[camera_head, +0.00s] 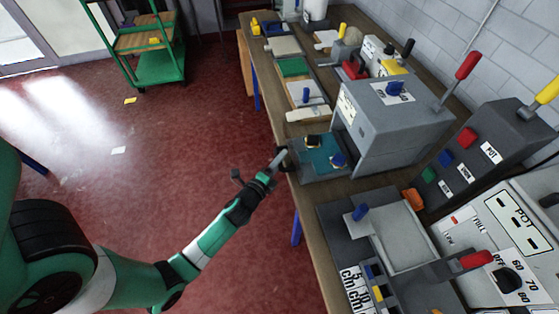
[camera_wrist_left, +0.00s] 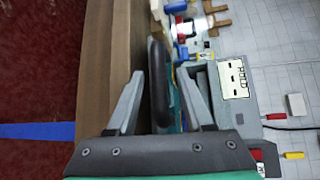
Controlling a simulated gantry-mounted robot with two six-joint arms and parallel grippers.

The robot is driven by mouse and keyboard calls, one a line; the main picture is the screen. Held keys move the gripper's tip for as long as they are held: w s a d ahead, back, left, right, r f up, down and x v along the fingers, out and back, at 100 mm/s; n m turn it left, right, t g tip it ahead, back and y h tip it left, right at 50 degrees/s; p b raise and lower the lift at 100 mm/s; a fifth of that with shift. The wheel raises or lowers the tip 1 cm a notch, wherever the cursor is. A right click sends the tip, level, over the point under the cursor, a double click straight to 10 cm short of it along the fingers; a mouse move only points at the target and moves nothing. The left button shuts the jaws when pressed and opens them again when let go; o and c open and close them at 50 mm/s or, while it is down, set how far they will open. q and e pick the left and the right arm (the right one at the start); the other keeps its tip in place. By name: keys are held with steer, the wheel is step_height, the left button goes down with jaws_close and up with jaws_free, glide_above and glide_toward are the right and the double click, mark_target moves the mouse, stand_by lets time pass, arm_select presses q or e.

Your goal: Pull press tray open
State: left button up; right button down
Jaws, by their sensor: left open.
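The grey press (camera_head: 385,125) stands on the bench, with a blue knob on top. Its tray (camera_head: 310,178) sticks out toward the bench's front edge, bearing a teal pad (camera_head: 318,150) and blue and yellow knobs. My left gripper (camera_head: 276,163) is at the tray's front, by the bench edge. In the left wrist view, the open fingers (camera_wrist_left: 160,74) stand on either side of a dark bar-like handle (camera_wrist_left: 159,100), with gaps visible on both sides. The press also shows in the left wrist view (camera_wrist_left: 233,80).
A grey control box (camera_head: 490,150) with coloured buttons and levers stands right of the press. Another machine with a flat plate (camera_head: 405,240) is nearer. Small trays and tools line the far bench. A green cart (camera_head: 155,65) stands far left. The red floor before the bench is mostly clear.

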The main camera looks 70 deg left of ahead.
arm_select(q)
steer(key=shift+s+d, duration=0.1)
steer(key=b+v, duration=0.1)
steer(key=v, duration=1)
steer(key=shift+s+d+r, duration=0.1)
